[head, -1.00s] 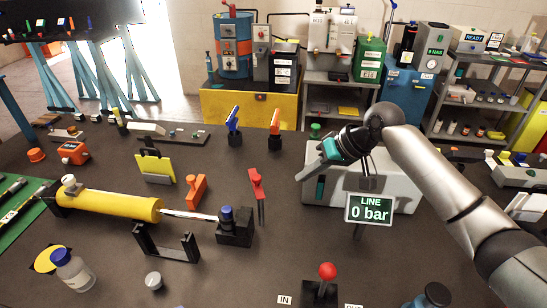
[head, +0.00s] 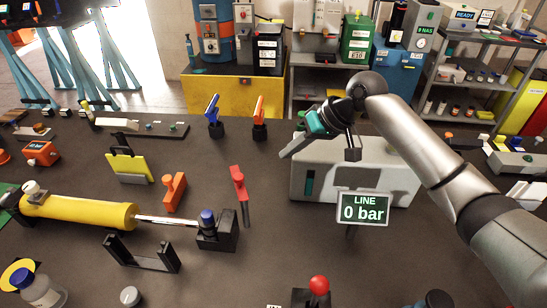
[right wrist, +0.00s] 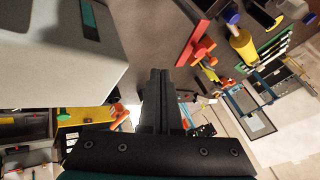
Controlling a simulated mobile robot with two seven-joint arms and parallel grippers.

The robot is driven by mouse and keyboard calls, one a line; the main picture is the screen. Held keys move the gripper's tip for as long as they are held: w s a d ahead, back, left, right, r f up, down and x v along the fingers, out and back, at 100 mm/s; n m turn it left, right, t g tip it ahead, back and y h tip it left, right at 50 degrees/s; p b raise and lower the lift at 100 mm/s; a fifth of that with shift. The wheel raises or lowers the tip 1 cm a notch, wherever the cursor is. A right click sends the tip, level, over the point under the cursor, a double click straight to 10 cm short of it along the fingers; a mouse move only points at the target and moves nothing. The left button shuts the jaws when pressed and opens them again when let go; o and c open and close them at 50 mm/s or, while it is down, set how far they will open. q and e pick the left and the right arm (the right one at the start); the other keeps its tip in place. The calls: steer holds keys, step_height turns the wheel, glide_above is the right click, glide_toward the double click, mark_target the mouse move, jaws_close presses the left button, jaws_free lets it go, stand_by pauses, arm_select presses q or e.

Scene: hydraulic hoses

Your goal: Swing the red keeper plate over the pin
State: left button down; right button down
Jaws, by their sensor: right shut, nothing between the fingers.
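The red keeper plate (head: 239,186) stands upright on a thin dark post, just right of and behind the blue-topped pin (head: 208,217). The pin sits in a black block (head: 218,236) at the rod end of the yellow cylinder (head: 80,210). The plate is apart from the pin's top. My right gripper (head: 285,154) is shut and empty, raised behind and right of the plate, by the grey box. In the right wrist view its closed fingers (right wrist: 158,74) point up the picture, with the red plate (right wrist: 196,38) beyond them, right of the tips. My left gripper is not in view.
The grey box (head: 372,165) and the 0 bar display (head: 363,207) stand at the right. An orange handle (head: 174,191) and a black bracket (head: 143,255) stand near the cylinder. A red-knobbed lever (head: 318,286) is at the front. Bare table lies right of the plate.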

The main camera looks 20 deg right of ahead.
mark_target(238, 178)
steer(key=w+a+f, duration=0.3)
steer(key=a+f, duration=0.4)
steer(key=a, duration=0.1)
steer(key=shift+a+b, duration=0.15)
steer(key=shift+b, duration=0.2)
